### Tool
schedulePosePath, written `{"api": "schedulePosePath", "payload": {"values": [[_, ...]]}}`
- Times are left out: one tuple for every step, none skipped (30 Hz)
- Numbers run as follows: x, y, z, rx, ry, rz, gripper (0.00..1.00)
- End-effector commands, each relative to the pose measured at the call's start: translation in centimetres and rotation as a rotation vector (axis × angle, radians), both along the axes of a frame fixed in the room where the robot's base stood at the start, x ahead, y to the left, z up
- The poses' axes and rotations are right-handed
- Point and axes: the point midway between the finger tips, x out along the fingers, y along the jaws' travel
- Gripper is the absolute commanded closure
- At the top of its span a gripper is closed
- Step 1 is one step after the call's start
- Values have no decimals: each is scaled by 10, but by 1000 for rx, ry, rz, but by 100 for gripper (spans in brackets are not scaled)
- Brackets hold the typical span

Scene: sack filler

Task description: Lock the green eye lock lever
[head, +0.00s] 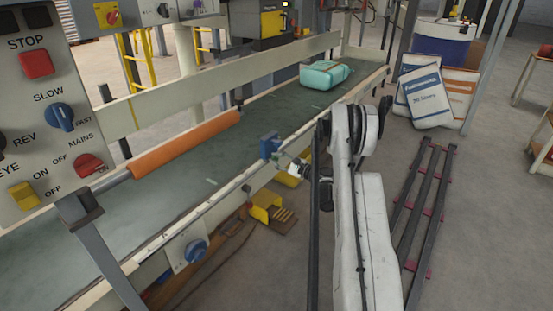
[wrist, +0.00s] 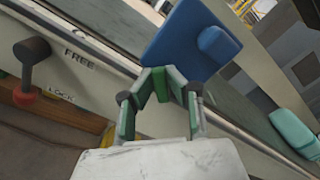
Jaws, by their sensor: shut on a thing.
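My gripper (wrist: 160,88) has its two fingers drawn together on a small green piece (wrist: 160,84), which I take to be the green eye lock lever. It is directly below a blue block (wrist: 195,40) on the conveyor's side rail. Most of the lever is hidden by the fingers, so its angle cannot be told. In the head view my gripper (head: 293,168) is at the near rail beside the blue block (head: 268,146), and the green lever cannot be made out there.
A black-knobbed lever with a red part (wrist: 30,62) is left of my gripper, by FREE and LOCK labels. A teal sack (head: 325,74) lies on the belt (head: 200,135). A control panel (head: 50,110) is at left.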

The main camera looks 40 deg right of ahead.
Motion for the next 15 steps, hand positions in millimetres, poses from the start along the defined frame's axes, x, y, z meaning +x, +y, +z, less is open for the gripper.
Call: {"api": "schedulePosePath", "payload": {"values": [[-1, 1, -1, -42, -11, 0, 100], [-1, 1, -2, -69, -17, -1, 100], [-1, 2, -3, -107, -26, -1, 100], [-1, 2, -3, -134, -33, -1, 100], [-1, 2, -4, -162, -40, -1, 100], [-1, 3, -5, -199, -50, -1, 100], [-2, 3, -5, -227, -57, -1, 100], [-2, 3, -6, -254, -64, -1, 100], [-2, 4, -7, -291, -73, -1, 100], [-2, 4, -8, -318, -80, -1, 100], [-2, 4, -8, -344, -87, -1, 100], [-2, 5, -9, -380, -96, -1, 100], [-2, 5, -10, -405, -102, -1, 100], [-2, 5, -10, -430, -109, -1, 100], [-2, 5, -11, -463, -117, -1, 100]]}}
